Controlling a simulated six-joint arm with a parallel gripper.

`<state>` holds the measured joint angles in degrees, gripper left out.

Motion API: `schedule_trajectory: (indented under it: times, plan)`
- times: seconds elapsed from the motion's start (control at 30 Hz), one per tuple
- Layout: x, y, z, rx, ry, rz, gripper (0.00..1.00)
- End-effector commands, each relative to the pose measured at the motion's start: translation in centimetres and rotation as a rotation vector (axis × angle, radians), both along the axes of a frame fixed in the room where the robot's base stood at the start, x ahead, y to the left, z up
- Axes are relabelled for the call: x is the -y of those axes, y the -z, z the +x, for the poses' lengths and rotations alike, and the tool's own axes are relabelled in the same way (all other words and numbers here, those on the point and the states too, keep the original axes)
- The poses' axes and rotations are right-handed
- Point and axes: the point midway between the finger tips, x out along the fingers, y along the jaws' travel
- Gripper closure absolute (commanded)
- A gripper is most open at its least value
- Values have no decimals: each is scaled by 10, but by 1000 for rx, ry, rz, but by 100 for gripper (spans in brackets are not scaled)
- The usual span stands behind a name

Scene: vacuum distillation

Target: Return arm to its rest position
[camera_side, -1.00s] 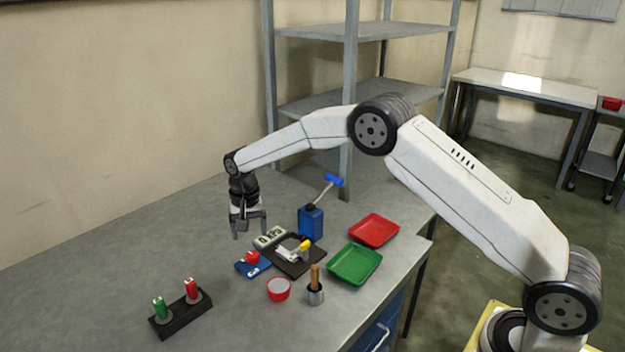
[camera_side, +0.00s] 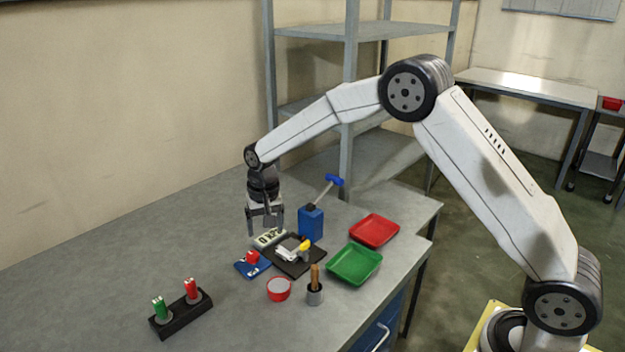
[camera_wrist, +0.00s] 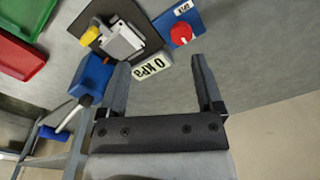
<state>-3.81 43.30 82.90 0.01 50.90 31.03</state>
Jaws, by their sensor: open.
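My gripper (camera_side: 266,230) hangs from the arm pointing down, above the bench just behind the pressure display (camera_side: 270,238). Its jaws are apart with nothing between them. In the wrist view my gripper (camera_wrist: 165,78) shows two separated fingers, and the display (camera_wrist: 152,66), reading "0 kPa", lies by the left finger. The fingers partly cover the display in the side view.
A blue bottle-shaped body with a blue-ended handle (camera_side: 311,225) stands close right of the gripper. A black plate with a white-and-yellow valve (camera_side: 304,250), blue base with red knob (camera_side: 252,258), green tray (camera_side: 355,265) and red tray (camera_side: 374,230) are nearby.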

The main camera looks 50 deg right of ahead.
Motion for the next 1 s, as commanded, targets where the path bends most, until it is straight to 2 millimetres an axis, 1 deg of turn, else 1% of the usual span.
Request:
schedule_trajectory:
  times: [0.03,0.2,0.37,0.5,0.73,0.9,1.0]
  plan:
    - [3,-5,-10,9,-19,0,16]
    - [10,-15,-42,36,-91,-5,16]
    - [16,-22,-74,64,-159,-11,16]
    - [21,-26,-106,86,-217,-19,16]
    - [28,-28,-161,123,-312,-35,16]
    - [32,-26,-204,148,-383,-49,16]
    - [34,-24,-226,161,-417,-57,16]
